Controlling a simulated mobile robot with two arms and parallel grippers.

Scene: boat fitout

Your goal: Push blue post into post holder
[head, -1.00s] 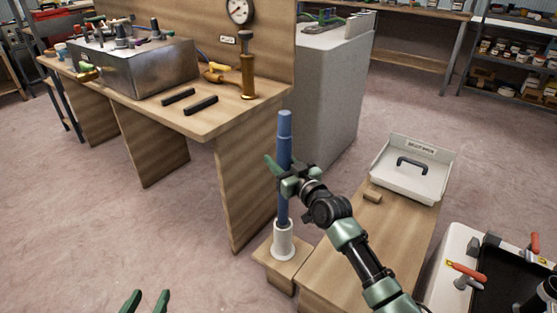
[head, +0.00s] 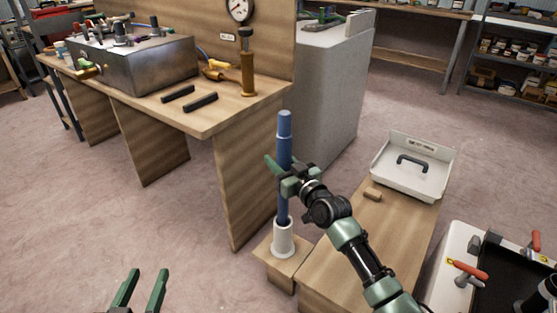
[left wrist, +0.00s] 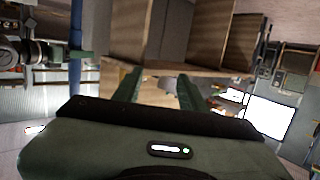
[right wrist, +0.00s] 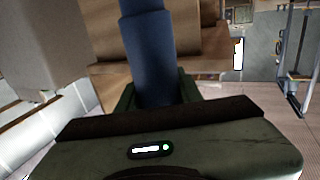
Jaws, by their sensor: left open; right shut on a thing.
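The blue post (head: 284,205) stands upright with its lower end inside the white post holder (head: 283,242), which sits on a small wooden block. My right gripper (head: 280,169) is shut on the post around its middle. In the right wrist view the post (right wrist: 150,50) rises between the fingers. My left gripper (head: 143,288) is open and empty at the lower left of the head view, apart from the post. In the left wrist view its fingers (left wrist: 157,88) are spread, and the post (left wrist: 75,40) shows at the left. How deep the post sits is hidden by the holder.
A wooden workbench (head: 215,118) with a metal box (head: 135,68) and two black bars stands behind and left of the post. Floor at left is clear.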

